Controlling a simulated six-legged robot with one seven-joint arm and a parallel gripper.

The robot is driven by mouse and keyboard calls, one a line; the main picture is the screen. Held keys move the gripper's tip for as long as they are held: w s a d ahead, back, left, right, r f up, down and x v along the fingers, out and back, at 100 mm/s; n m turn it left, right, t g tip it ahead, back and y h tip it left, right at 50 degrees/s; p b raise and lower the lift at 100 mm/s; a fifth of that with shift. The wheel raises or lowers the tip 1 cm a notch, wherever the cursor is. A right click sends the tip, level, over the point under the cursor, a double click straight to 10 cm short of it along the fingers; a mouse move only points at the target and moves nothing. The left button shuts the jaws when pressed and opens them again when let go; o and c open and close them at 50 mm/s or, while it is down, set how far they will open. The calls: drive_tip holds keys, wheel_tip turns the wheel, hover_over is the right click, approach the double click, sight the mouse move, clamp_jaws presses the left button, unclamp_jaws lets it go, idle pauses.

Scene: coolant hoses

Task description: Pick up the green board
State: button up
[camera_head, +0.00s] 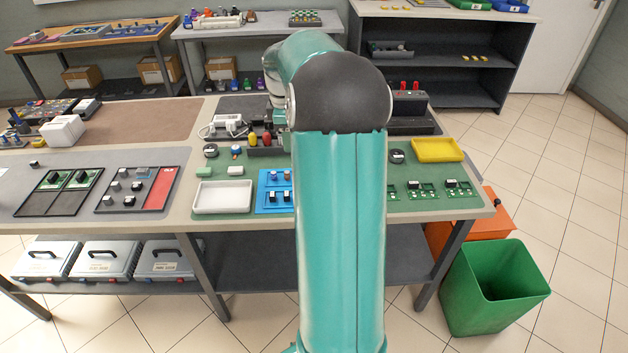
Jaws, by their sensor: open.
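Several small green boards with dark parts on them stand in a row on the green mat at the right of the near table; one is the middle board (422,190), another the right board (458,189). A further one is partly hidden behind my teal arm. More green boards lie in the black two-part tray (62,207) on the left. The picture does not tell which board is meant. My arm reaches up and over the table in the middle. The jaws of my gripper are hidden behind the arm, so its place relative to the boards does not show.
A yellow tray (437,150) lies behind the boards, with a black round item (397,156) beside it. A white tray (224,197) and a blue tray (268,206) are left of my arm. A green bin (490,290) stands on the floor at right.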

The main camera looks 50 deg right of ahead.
drive_tip(key=s+d+f+n+y, duration=0.1)
drive_tip(key=s+d+f, duration=0.15)
drive_tip(key=d, duration=0.25)
drive_tip(key=s+d+f, duration=0.1)
drive_tip(key=d+f, duration=0.3)
drive_tip(key=d, duration=0.1)
drive_tip(key=f, duration=0.7)
drive_tip(key=shift+a+f, duration=0.2)
drive_tip(key=shift+f, duration=0.05)
drive_tip(key=f, duration=0.5)
drive_tip(key=shift+w+f, duration=0.2)
drive_tip(key=shift+f, duration=0.15)
clamp_jaws()
